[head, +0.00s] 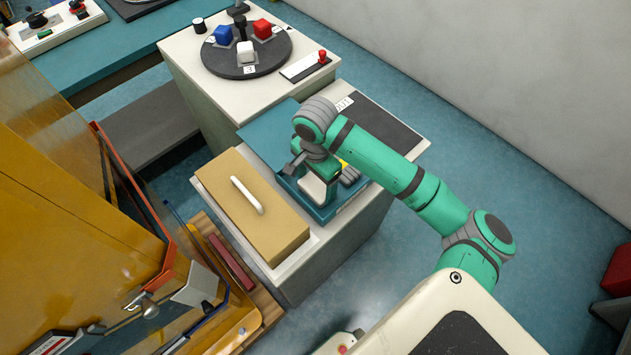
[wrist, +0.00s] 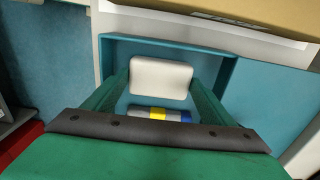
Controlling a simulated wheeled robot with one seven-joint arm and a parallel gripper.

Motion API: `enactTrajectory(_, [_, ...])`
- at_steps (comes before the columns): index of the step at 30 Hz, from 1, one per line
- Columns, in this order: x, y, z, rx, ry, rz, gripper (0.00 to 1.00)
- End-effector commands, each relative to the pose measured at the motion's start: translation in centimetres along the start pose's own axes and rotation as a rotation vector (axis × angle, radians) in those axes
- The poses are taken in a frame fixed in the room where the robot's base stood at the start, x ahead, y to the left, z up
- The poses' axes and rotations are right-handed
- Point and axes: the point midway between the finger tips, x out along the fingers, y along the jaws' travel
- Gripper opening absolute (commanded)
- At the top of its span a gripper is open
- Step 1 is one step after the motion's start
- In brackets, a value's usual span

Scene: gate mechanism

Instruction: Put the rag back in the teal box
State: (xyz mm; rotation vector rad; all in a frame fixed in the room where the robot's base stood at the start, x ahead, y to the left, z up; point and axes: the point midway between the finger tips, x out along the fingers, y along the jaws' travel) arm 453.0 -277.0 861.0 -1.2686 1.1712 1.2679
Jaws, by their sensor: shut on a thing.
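The teal box (head: 322,214) stands open on a pale cabinet, and its walls also show in the wrist view (wrist: 222,82). My gripper (head: 318,178) is over the box, pointing down into it. In the wrist view, its green fingers are shut on a white, rounded block-like thing (wrist: 160,77), which looks to be the rag. The rag is within the outline of the box; whether it touches the floor of the box is hard to tell. A grey, yellow and blue cylinder (wrist: 157,113) lies in the box beside the rag, partly hidden by my gripper.
A tan box with a white handle (head: 252,205) is left of the teal box. A teal flat panel (head: 268,132) is behind it. A round dark plate with coloured cubes (head: 246,70) is farther back. Tall orange cabinets (head: 70,230) stand at left.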

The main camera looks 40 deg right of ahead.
Motion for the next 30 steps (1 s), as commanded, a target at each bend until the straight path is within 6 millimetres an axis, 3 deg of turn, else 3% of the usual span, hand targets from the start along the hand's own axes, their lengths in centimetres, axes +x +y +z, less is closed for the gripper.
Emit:
enactTrajectory(2, [0.2,0.0,0.0,0.0,-0.001,0.0,0.6])
enactTrajectory(3, [0.1,0.0,0.0,0.0,0.0,0.0,0.87])
enactTrajectory(5, [0.1,0.0,0.0,0.0,0.0,0.0,0.96])
enactTrajectory(17, [-0.4,0.0,0.0,-0.001,0.0,-0.001,0.96])
enactTrajectory(30, [-8.6,-0.1,-0.1,-0.002,0.003,-0.002,0.96])
